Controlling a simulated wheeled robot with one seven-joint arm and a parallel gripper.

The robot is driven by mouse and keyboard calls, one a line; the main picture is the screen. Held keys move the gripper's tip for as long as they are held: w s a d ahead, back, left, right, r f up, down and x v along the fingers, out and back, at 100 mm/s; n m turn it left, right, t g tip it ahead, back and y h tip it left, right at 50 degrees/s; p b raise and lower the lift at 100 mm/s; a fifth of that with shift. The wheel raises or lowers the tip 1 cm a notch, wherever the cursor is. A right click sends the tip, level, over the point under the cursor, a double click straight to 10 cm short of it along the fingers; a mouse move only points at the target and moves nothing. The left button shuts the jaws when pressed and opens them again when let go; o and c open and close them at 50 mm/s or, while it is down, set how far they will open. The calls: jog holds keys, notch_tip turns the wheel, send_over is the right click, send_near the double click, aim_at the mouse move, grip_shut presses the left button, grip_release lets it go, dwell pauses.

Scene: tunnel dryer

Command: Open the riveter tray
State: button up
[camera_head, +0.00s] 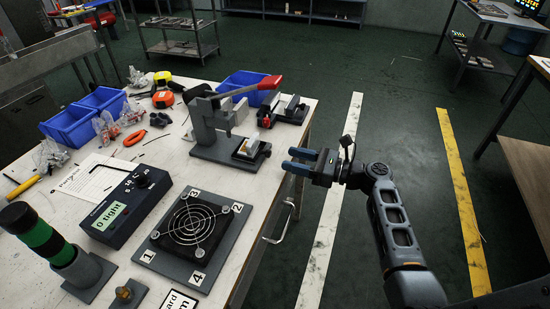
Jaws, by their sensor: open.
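The riveter (207,122) is a grey press with a red-tipped lever (262,84), standing near the right edge of the white table. Its small dark tray (251,157) sits at the front right of its base, with a pale piece on it. Whether the tray is slid out or in is hard to tell. My gripper (289,161) is open and empty, just right of the tray and level with the table edge. Its blue fingers point left toward the tray and a small gap separates them from it.
Blue bins (70,126) are at left. A metal handle (279,224) juts from the table side.

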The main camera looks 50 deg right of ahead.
aim_at(270, 154)
jog(key=shift+x, duration=2.7)
jog(key=shift+c, duration=0.4)
grip_shut()
